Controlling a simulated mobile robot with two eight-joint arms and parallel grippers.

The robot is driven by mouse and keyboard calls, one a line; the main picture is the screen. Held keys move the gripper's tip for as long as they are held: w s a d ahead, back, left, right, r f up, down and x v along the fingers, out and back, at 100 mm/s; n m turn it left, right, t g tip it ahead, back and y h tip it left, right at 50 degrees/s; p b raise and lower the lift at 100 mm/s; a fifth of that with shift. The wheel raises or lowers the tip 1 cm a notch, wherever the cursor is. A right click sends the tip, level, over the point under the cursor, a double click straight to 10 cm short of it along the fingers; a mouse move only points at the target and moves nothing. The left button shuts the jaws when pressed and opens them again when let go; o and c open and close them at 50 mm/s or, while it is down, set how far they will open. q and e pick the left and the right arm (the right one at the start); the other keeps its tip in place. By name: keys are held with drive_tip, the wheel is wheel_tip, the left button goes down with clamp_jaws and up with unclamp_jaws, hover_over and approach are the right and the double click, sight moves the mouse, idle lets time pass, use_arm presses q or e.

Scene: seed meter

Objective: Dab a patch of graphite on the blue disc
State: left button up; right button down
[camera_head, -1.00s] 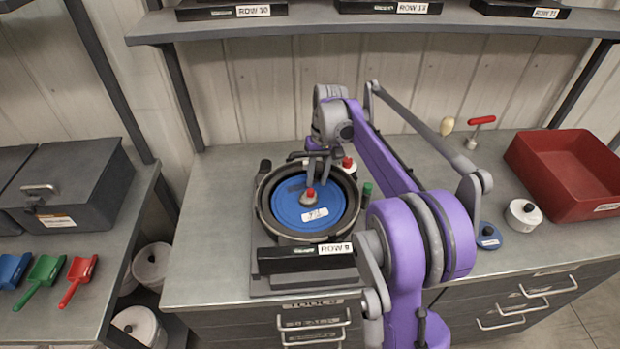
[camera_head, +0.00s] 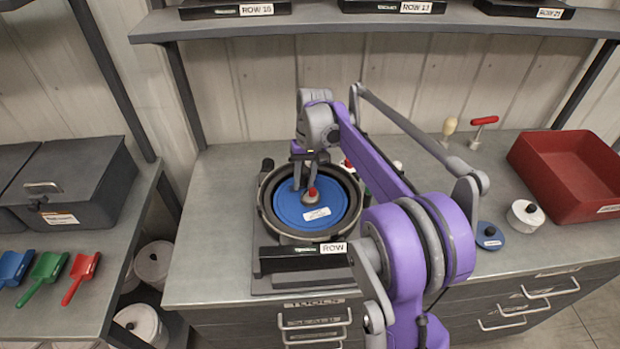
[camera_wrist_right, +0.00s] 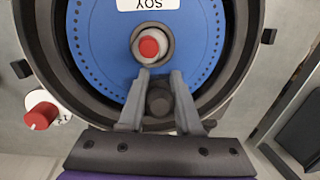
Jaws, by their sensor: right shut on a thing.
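The blue disc (camera_head: 290,208) lies flat in a dark round housing (camera_head: 266,226) on the bench. It has a grey hub with a red cap (camera_head: 313,191) and a white label, which reads SOY in the wrist view. My right gripper (camera_head: 303,186) points down over the back part of the disc, beside the hub. In the right wrist view the fingers (camera_wrist_right: 160,77) are shut on a dark grey round piece (camera_wrist_right: 158,99) near the edge of the blue disc (camera_wrist_right: 98,50). Whether the piece touches the disc cannot be told. No clear graphite patch shows. My left gripper is not in view.
A black ROW bar (camera_head: 290,260) lies in front. A shelf (camera_head: 330,25) hangs above.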

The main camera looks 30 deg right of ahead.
sight(285, 196)
drive_tip(key=shift+w+a, duration=0.2)
drive_tip(key=shift+a, duration=1.05)
drive_tip(key=shift+w+a, duration=0.2)
drive_tip(key=shift+a, duration=1.05)
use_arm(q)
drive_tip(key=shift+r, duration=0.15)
use_arm(e)
drive_tip(key=shift+r, duration=0.15)
drive_tip(key=shift+r+p, duration=1.45)
drive_tip(key=shift+r, duration=1.55)
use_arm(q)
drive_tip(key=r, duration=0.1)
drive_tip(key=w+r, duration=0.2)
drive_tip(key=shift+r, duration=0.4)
use_arm(e)
drive_tip(key=shift+f, duration=0.1)
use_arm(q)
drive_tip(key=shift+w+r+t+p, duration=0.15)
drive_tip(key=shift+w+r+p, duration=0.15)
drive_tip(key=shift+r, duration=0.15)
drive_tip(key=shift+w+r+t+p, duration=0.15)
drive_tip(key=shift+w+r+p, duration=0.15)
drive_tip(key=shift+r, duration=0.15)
use_arm(e)
wheel_tip(285, 196, up, 3)
